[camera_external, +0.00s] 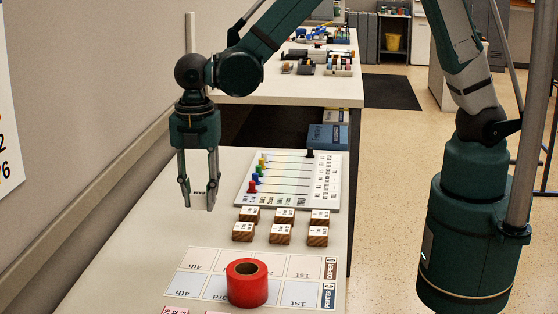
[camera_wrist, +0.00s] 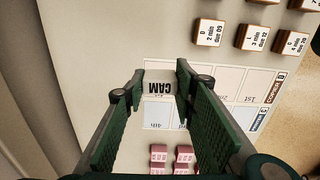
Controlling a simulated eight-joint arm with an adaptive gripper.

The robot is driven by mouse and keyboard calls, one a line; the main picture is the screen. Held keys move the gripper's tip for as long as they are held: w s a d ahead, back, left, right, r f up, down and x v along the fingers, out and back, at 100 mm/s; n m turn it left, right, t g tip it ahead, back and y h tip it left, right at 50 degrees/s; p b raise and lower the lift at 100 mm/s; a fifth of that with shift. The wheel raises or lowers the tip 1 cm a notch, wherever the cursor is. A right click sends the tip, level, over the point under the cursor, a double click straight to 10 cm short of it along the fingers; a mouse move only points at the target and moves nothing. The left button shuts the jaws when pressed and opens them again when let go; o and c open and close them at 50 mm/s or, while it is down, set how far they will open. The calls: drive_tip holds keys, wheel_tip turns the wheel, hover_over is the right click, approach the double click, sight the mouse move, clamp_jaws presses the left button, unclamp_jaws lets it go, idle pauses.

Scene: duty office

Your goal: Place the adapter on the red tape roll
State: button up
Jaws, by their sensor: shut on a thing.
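My gripper (camera_external: 198,193) hangs over the left part of the table, pointing down. It is shut on a small pale block, apparently the adapter (camera_external: 199,191), which is mostly hidden by the fingers in the external view. In the wrist view the adapter (camera_wrist: 160,88) shows between my fingertips (camera_wrist: 160,74), with dark "CAM" lettering on its face. The red tape roll (camera_external: 247,289) stands on the printed sheet near the front of the table, in front and to the right of my gripper, apart from it. The roll cannot be made out in the wrist view.
Several wooden label blocks (camera_external: 280,234) stand in two rows behind the roll. A white board with coloured pegs (camera_external: 292,180) lies beyond them. The printed sheet (camera_external: 310,268) lies under the roll. Pink blocks (camera_wrist: 158,158) are at the front. The table's left side is clear.

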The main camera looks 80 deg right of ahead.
drive_tip(key=s+a+r+p, duration=0.3)
drive_tip(key=s+a, duration=0.4)
drive_tip(key=a, duration=0.2)
drive_tip(key=s+a+r+p, duration=0.3)
drive_tip(key=s+a, duration=0.4)
drive_tip(key=a, duration=0.3)
drive_tip(key=shift+s+r+m, duration=0.3)
drive_tip(key=shift+s+r, duration=0.05)
drive_tip(key=shift+r, duration=0.15)
drive_tip(key=shift+a+f, duration=0.1)
hover_over(247, 269)
drive_tip(key=shift+f, duration=2.85)
drive_tip(key=shift+f, duration=0.1)
drive_tip(key=shift+f, duration=1.95)
drive_tip(key=shift+f, duration=0.2)
